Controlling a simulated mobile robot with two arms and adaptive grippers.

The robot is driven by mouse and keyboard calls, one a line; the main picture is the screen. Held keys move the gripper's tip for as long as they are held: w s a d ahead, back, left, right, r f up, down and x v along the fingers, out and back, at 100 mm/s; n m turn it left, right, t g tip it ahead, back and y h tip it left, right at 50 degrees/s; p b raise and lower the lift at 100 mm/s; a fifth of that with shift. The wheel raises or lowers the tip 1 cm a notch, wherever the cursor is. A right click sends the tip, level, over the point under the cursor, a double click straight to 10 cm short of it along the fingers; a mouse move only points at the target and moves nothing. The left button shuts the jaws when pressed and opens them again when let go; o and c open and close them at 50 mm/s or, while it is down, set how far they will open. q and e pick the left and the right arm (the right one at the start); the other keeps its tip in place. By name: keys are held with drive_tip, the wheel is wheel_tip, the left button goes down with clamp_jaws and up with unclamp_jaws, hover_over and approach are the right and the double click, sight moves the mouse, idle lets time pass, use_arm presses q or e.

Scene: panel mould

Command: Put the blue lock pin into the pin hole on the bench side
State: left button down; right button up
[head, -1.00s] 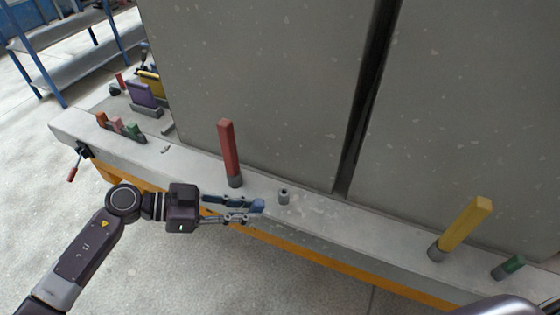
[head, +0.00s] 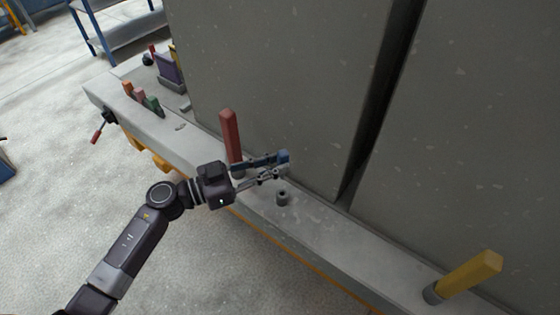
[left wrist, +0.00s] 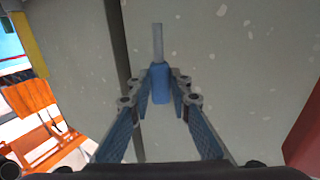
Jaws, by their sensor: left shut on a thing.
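My left gripper (head: 272,167) is shut on the blue lock pin (head: 284,157) just above the bench ledge. In the left wrist view the pin's blue head (left wrist: 160,84) sits between the fingertips, and its grey shank (left wrist: 158,44) points away from the gripper. In the head view the shank is hard to make out. An empty grey pin hole (head: 282,198), a short round collar, stands on the bench side (head: 318,225), below and slightly right of the fingertips and apart from the pin. My right gripper is not in view.
A red post (head: 229,134) stands close behind the left gripper, and a yellow post (head: 470,275) leans at the lower right. Tall grey panels (head: 290,70) rise behind the ledge. Several small coloured pins (head: 141,97) stand at the left.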

use_arm(q)
drive_tip(key=shift+a+r, duration=0.1)
drive_tip(key=shift+p, duration=0.35)
wheel_tip(320, 180, down, 6)
drive_tip(key=b, duration=0.4)
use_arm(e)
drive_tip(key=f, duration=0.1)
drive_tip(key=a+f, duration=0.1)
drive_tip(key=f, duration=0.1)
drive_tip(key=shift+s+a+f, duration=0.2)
use_arm(q)
drive_tip(key=shift+r, duration=0.1)
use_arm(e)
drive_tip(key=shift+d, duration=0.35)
use_arm(q)
drive_tip(key=shift+p, duration=0.3)
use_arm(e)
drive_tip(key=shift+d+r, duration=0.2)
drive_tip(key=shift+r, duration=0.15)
use_arm(q)
drive_tip(key=shift+p, duration=0.3)
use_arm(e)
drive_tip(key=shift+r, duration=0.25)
